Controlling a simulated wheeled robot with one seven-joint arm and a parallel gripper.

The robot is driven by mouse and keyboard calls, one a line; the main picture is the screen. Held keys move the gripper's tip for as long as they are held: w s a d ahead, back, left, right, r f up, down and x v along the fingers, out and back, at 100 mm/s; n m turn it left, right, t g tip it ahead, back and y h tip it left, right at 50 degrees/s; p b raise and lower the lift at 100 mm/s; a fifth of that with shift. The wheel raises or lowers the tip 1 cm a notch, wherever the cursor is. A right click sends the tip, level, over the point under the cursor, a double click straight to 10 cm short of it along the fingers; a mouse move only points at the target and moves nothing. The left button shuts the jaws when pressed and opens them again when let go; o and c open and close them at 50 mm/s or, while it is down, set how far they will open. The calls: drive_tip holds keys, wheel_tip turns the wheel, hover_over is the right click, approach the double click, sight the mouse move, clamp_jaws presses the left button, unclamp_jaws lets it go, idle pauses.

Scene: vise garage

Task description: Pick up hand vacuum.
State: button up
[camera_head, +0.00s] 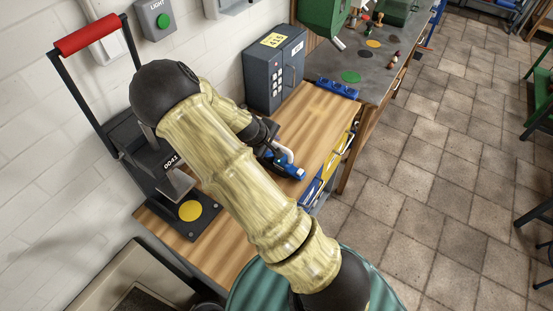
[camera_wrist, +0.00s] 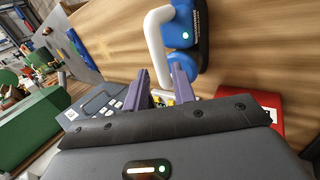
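The hand vacuum (camera_head: 292,171), blue and dark with a white curved handle, lies on the wooden bench top, partly hidden by my arm in the head view. In the wrist view the blue body of the hand vacuum (camera_wrist: 180,33) shows a small green light at the top centre. Its white handle runs down between the fingers of my gripper (camera_wrist: 161,72). The purple fingers stand apart on either side of the handle and look open. The contact is too small to judge. In the head view my gripper (camera_head: 272,143) is close beside the handle, mostly hidden.
A press with a red handle (camera_head: 92,35) stands left on the wooden bench (camera_head: 315,110). A grey locker box (camera_head: 275,70) stands at the back. A blue strip (camera_head: 338,89) lies near the far edge. A red thing (camera_wrist: 268,102) shows beside my gripper. Tiled floor right is open.

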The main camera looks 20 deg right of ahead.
sight(276, 145)
drive_tip(key=shift+p+x, duration=1.05)
drive_tip(key=shift+x, duration=1.4)
drive_tip(key=shift+a, duration=0.1)
clamp_jaws()
